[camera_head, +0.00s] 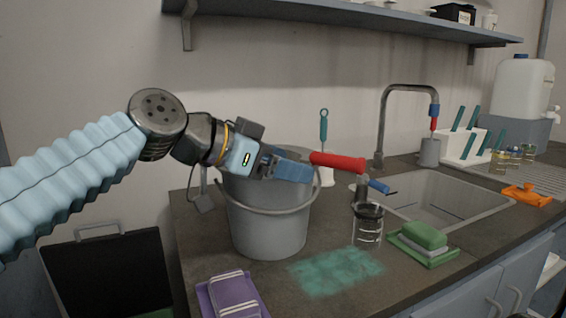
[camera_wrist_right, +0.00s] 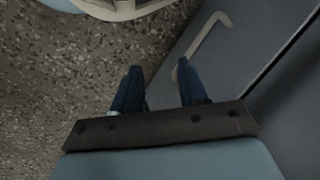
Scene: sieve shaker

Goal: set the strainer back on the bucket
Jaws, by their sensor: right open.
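The grey bucket (camera_head: 268,225) stands upright on the counter, its wire bail hanging across the front. My left gripper (camera_head: 307,170) is above its right rim, its blue fingers pointing right and closed at the near end of a red handle (camera_head: 338,162). This handle looks like the strainer's; it juts right past the bucket. The strainer's mesh is not clear, and my left gripper hides much of the bucket's mouth, so I cannot tell whether it touches the rim.
A glass jar (camera_head: 368,228) and a green sponge (camera_head: 424,235) stand right of the bucket. A teal patch (camera_head: 336,270) and a purple folded cloth (camera_head: 232,297) lie in front. The sink (camera_head: 470,200) and tap (camera_head: 383,120) are behind right. A cabinet handle (camera_wrist_right: 207,35) is near my right gripper.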

